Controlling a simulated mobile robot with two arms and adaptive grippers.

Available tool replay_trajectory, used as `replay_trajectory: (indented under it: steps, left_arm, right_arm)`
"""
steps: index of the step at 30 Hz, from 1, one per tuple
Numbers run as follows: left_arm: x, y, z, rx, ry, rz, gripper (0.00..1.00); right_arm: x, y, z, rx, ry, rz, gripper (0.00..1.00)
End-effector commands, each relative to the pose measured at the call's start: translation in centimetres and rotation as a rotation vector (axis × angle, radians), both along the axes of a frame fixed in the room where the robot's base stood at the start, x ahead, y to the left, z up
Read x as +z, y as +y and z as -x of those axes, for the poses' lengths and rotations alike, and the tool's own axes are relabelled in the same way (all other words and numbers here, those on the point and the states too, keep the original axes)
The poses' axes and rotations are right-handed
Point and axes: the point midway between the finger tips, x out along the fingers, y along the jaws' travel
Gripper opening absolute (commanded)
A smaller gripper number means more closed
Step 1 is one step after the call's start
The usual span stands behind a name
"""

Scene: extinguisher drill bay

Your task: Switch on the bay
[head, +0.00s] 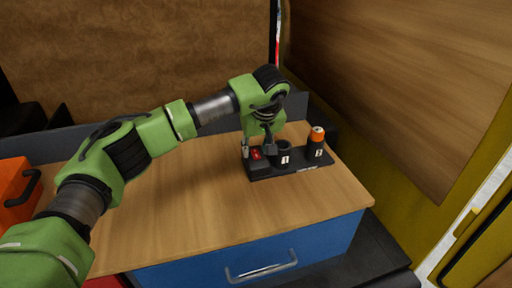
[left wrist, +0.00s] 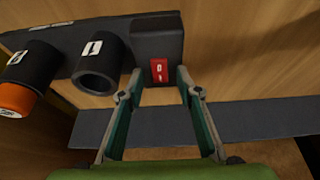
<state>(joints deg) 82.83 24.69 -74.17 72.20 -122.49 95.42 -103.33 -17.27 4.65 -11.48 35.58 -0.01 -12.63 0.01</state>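A red switch (head: 256,154) with white marks sits at the left end of a black panel (head: 262,171) on the wooden worktop. The switch also shows in the left wrist view (left wrist: 159,70); I cannot tell which way it is set. My left gripper (head: 257,148) points down over that end of the panel. In the left wrist view its two fingers (left wrist: 158,82) are apart, with the switch showing between and just beyond the tips, and nothing held. I cannot tell whether the tips touch the panel. My right gripper is not in view.
Beside the switch stand a dark, empty-looking round holder (head: 284,153) and another holder with an orange-topped cylinder (head: 317,134). The worktop (head: 200,215) is clear in front, above a blue drawer (head: 250,257). An orange box (head: 14,185) is at the left. A yellow-framed wall rises at right.

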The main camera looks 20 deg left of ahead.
Motion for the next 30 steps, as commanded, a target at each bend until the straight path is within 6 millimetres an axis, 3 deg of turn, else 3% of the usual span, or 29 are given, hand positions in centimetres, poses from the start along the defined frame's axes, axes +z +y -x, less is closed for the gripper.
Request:
replay_trajectory:
  steps: [1, 4, 5, 11, 21, 30]
  left_arm:
    - [0.0, 0.0, 0.0, 0.0, 0.0, 0.0, 0.29]
    - [0.0, 0.0, 0.0, 0.0, 0.0, 0.0, 0.03]
    - [0.0, 0.0, 0.0, 0.0, 0.0, 0.0, 0.0]
    - [0.1, 0.0, 0.0, 0.0, 0.005, 0.003, 0.0]
    - [0.5, 0.4, -0.5, 0.006, 0.157, 0.101, 0.0]
    - [0.2, 0.6, -0.8, 0.003, 0.258, 0.17, 0.0]
  right_arm:
    - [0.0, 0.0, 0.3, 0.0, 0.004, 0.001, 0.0]
    - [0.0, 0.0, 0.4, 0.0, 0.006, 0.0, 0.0]
    - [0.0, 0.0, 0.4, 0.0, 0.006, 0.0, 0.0]
    - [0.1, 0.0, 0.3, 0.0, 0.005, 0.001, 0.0]
    - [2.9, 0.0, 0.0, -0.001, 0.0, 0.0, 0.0]
    - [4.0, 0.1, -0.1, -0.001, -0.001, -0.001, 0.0]
